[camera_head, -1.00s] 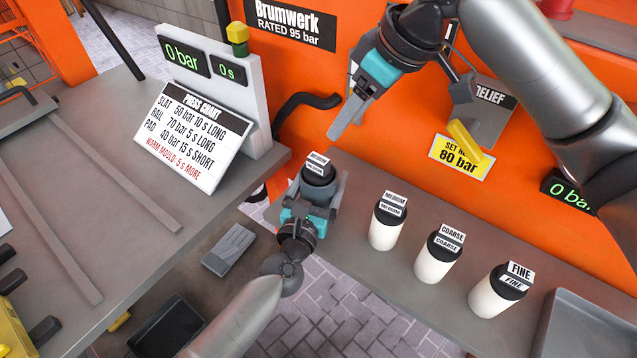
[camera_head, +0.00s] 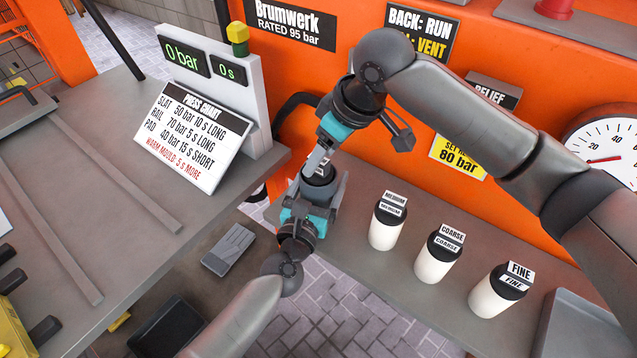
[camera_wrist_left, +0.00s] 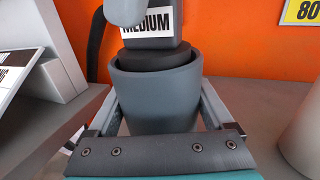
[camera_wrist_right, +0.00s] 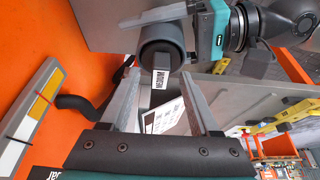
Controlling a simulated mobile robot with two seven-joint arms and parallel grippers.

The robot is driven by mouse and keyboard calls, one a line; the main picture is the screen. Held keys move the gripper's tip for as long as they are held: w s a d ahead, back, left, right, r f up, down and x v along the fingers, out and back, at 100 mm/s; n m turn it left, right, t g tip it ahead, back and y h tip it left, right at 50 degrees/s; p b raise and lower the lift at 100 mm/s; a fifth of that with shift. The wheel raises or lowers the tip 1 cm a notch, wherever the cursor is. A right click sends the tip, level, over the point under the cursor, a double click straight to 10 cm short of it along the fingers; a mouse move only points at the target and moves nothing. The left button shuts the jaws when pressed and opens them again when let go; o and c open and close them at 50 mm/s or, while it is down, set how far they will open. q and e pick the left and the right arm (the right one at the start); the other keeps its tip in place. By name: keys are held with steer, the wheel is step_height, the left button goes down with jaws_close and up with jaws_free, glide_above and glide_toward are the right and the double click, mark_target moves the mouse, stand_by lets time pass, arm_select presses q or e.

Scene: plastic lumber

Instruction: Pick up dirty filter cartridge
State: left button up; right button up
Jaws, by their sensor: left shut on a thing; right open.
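The dirty cartridge's black cap (camera_head: 324,176) carries a MEDIUM label (camera_wrist_left: 147,24) and sits in the top of a grey cylindrical housing (camera_wrist_left: 155,92). The cartridge body is hidden inside the housing. My left gripper (camera_head: 319,192) is shut around the housing, one finger on each side. My right gripper (camera_head: 313,163) is open and points down at the cap from above. In the right wrist view the label tab (camera_wrist_right: 161,78) stands between the open fingers; I cannot tell whether they touch it.
Three white cartridges with black caps stand on the grey bench: medium (camera_head: 386,230), coarse (camera_head: 435,262) and fine (camera_head: 492,300). A grey tray (camera_head: 588,325) lies at the lower right. The orange press panel rises behind, with a black hose (camera_head: 290,108) nearby.

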steer(key=shift+a+f, duration=0.1)
steer(key=shift+f, duration=0.3)
steer(key=shift+c, duration=0.2)
steer(key=shift+w, duration=0.1)
jaws_close()
steer(key=shift+r, duration=0.1)
stand_by(0.8)
